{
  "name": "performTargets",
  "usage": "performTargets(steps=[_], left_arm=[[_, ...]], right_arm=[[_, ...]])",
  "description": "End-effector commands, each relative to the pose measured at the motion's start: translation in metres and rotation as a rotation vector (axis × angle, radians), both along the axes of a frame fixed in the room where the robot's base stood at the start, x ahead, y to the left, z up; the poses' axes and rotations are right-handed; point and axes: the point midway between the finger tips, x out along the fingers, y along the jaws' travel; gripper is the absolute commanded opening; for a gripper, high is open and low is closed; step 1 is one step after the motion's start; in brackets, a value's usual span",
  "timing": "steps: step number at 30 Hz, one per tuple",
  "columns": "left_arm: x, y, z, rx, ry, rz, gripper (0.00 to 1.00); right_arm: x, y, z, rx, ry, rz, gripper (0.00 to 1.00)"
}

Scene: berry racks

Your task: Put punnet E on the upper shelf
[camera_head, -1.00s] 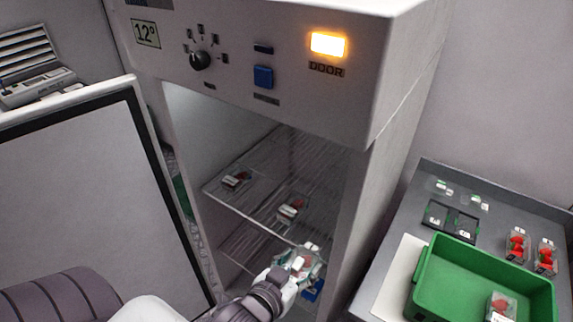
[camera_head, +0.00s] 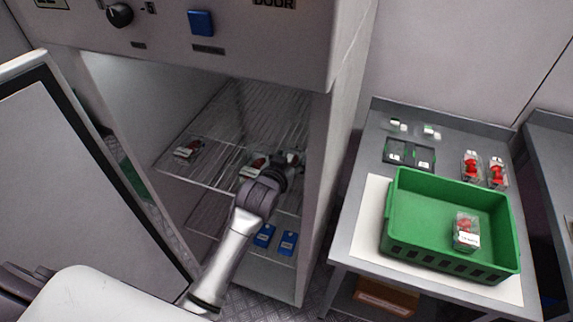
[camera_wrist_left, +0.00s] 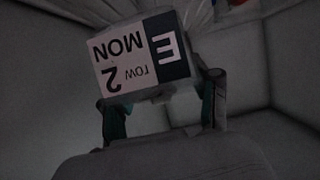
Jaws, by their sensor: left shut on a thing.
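Punnet E shows in the left wrist view by its label (camera_wrist_left: 142,55), which reads E, MON, row 2 upside down. My left gripper (camera_wrist_left: 163,108) is shut on it, one finger on each side. In the head view the left gripper (camera_head: 290,161) is inside the open cabinet, at the right part of the upper shelf (camera_head: 215,165); the arm and hand hide most of punnet E there. I cannot tell whether the punnet touches the shelf. My right gripper is not in view.
Two punnets stand on the upper shelf, one at left (camera_head: 187,149) and one (camera_head: 253,166) close beside my gripper. Blue items (camera_head: 264,236) lie below. The open door (camera_head: 90,190) is at left. A green crate (camera_head: 440,185) holding a punnet (camera_head: 466,232) stands on the right table.

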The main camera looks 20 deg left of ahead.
Motion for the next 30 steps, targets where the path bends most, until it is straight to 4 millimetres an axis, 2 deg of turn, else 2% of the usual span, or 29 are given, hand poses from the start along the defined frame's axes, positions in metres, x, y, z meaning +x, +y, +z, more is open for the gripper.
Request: performTargets(steps=[9,20,21,25,30], left_arm=[[0.000,0.000,-0.037,-0.001,-0.001,-0.001,0.23],[0.000,0.000,-0.041,-0.001,-0.003,-0.001,0.23],[0.000,0.000,-0.042,-0.001,-0.002,-0.001,0.64],[0.000,0.000,-0.042,0.000,-0.002,-0.001,0.86],[0.000,0.000,-0.041,0.000,-0.002,-0.001,0.86]], right_arm=[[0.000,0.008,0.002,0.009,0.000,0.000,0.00],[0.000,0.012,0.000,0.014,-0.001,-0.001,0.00],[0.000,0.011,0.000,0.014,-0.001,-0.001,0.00],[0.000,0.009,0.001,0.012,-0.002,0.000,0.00],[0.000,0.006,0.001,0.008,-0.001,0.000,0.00]])
